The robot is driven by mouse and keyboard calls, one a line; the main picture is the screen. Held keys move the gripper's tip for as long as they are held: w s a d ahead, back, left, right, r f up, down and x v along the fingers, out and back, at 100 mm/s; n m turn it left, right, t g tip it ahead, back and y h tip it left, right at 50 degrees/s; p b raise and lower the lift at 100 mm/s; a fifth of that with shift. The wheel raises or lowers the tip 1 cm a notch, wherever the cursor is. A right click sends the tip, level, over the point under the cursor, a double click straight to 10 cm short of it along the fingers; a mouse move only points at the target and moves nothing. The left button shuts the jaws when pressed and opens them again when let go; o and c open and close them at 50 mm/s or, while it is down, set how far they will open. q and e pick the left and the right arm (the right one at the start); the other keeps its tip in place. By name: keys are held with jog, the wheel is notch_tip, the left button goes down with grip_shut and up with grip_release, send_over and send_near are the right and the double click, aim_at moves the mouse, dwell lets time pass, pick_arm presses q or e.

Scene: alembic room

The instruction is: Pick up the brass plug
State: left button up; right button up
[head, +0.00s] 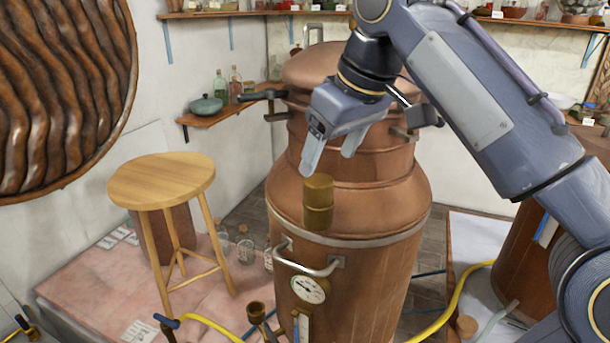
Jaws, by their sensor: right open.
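The brass plug (318,203) is a short two-part brass cylinder, upright, showing against the front shoulder of the large copper still (385,205). I cannot tell exactly how its lower end is seated. My right gripper (332,163) comes in from the upper right. Its two pale fingers are apart and point down, with nothing between them. The left fingertip is just above the plug's top, and the other finger is farther right and back. The plug is outside the fingers. My left gripper is not in view.
The still has a front handle (307,263) and a dial gauge (308,289). An open brass fitting (257,312) stands below, near a yellow hose (208,324). A wooden stool (162,180) stands at left. A corner shelf (215,116) holds bottles and a teal pot.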

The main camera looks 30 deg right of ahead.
aim_at(320, 181)
jog(key=x, duration=0.7)
jog(key=shift+f, duration=0.2)
jog(key=shift+c, duration=0.3)
jog(key=c, duration=1.1)
jog(key=shift+r, duration=0.1)
notch_tip(320, 181, up, 7)
jog(key=shift+f, duration=0.1)
jog(key=s+d, duration=0.1)
jog(key=s, duration=0.4)
jog(key=s+d, duration=0.2)
jog(key=s, duration=0.4)
jog(key=s+d+b, duration=0.1)
jog(key=s, duration=0.5)
jog(key=shift+s+d, duration=0.2)
jog(key=shift+d, duration=0.1)
